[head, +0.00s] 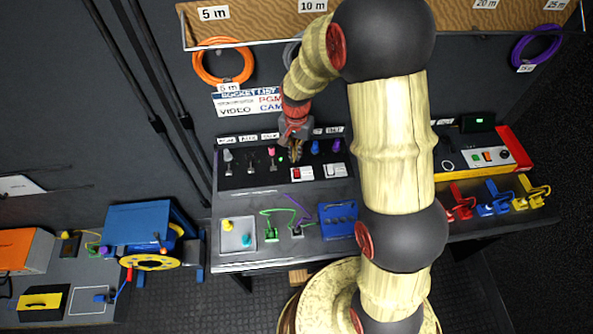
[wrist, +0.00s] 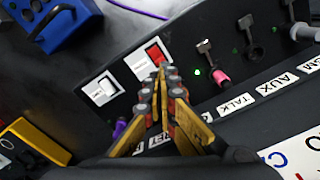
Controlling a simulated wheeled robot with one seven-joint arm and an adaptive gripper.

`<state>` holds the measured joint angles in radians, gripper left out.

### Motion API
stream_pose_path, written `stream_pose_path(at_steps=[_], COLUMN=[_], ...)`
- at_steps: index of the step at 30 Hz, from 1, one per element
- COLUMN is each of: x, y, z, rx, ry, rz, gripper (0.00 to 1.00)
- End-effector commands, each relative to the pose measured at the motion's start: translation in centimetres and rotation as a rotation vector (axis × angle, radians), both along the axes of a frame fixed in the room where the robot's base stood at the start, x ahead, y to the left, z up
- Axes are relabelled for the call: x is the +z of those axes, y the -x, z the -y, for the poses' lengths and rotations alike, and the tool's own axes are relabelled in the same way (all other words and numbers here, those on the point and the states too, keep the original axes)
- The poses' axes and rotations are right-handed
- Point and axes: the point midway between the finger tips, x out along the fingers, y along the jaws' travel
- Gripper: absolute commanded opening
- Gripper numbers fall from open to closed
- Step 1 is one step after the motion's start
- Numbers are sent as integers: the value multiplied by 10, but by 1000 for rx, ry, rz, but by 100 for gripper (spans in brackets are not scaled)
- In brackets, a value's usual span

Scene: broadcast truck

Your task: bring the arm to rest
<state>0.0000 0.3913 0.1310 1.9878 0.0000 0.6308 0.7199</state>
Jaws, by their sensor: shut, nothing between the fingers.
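My arm reaches up from my base and bends over to the left toward a dark sloped control panel (head: 240,177). My gripper (head: 296,155) is shut and empty in front of the panel. In the wrist view the closed fingertips (wrist: 162,75) appear just below a red rocker switch (wrist: 154,53). Whether they touch it I cannot tell. The red switch also shows in the head view (head: 301,174). A white rocker switch (wrist: 104,88) sits beside it. A pink-capped lever (wrist: 220,76) and a lit green lamp (wrist: 197,72) are on the other side.
The desk below bears a blue box (head: 338,219), a pale plate (head: 238,235) and green cables. A shelf (head: 260,26) with length labels runs above, with an orange cable coil (head: 222,61) under it. Coloured connectors (head: 495,198) stand at right, a blue reel (head: 140,225) at left.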

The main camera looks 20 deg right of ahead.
Motion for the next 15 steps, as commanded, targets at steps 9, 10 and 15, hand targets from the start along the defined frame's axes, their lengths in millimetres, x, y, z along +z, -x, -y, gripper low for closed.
stream_pose_path(at_steps=[9,10,15], x=[-1,-1,-1], y=[0,0,3], z=[0,0,0], rx=[0,1,66], ry=[0,0,0], rz=[0,0,-12], gripper=[0,0,0])
